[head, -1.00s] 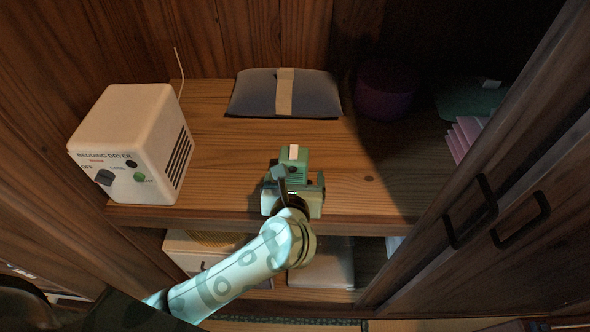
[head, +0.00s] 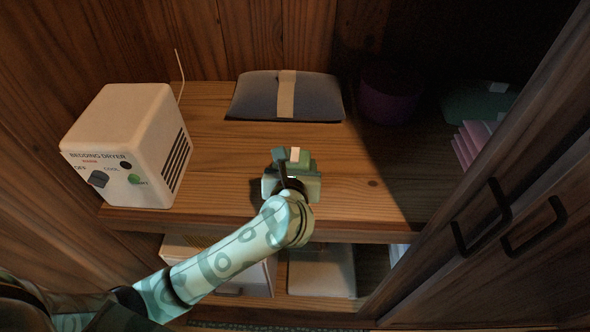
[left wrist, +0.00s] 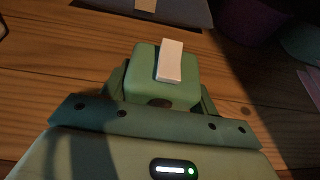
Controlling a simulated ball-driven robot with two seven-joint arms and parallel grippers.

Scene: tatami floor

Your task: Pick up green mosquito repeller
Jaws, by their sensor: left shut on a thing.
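The green mosquito repeller (head: 294,155) is a small green block with a white strip on top. It is over the middle of the wooden shelf near its front edge. My left gripper (head: 291,172) is shut on it, and the gripper and arm hide its lower part in the head view. In the left wrist view the repeller (left wrist: 163,88) sits between the fingers of my left gripper (left wrist: 160,103), its white strip facing up. I cannot tell whether it touches the shelf. My right gripper is not in view.
A white bedding dryer (head: 128,145) stands at the left of the shelf (head: 220,150). A dark cushion with a beige band (head: 265,97) lies at the back, beside a purple round thing (head: 389,95). Pink folded items (head: 474,142) are at right, near the wooden door (head: 500,190).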

